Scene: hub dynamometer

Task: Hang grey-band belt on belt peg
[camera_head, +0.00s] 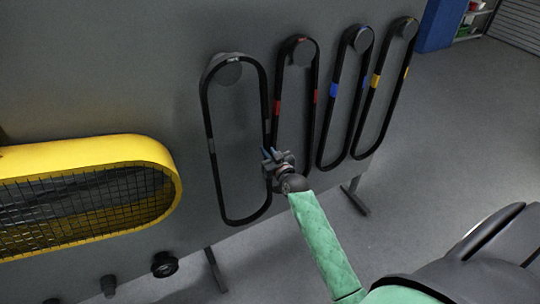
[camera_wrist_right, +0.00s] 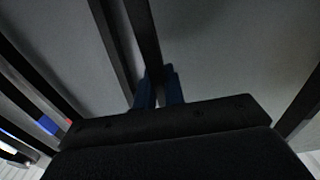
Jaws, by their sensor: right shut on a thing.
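The grey-band belt (camera_head: 207,118) is a long black loop with light grey bands, at the left of a row of belts on the grey panel. Its top surrounds the leftmost round peg (camera_head: 229,73) in the picture; whether it rests on the peg I cannot tell. The loop hangs down, wider than its neighbours. My right gripper (camera_head: 268,157) is shut on the belt's right-hand strand, below the peg. In the right wrist view, the blue fingertips (camera_wrist_right: 159,88) close around a dark strand (camera_wrist_right: 143,35). My left gripper is not in view.
Belts with red (camera_head: 277,108), blue (camera_head: 333,90) and yellow (camera_head: 375,81) bands hang on pegs to the right; the red one is close to my gripper. A yellow mesh guard (camera_head: 90,146) juts out at left. Open floor (camera_head: 450,140) lies to the right.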

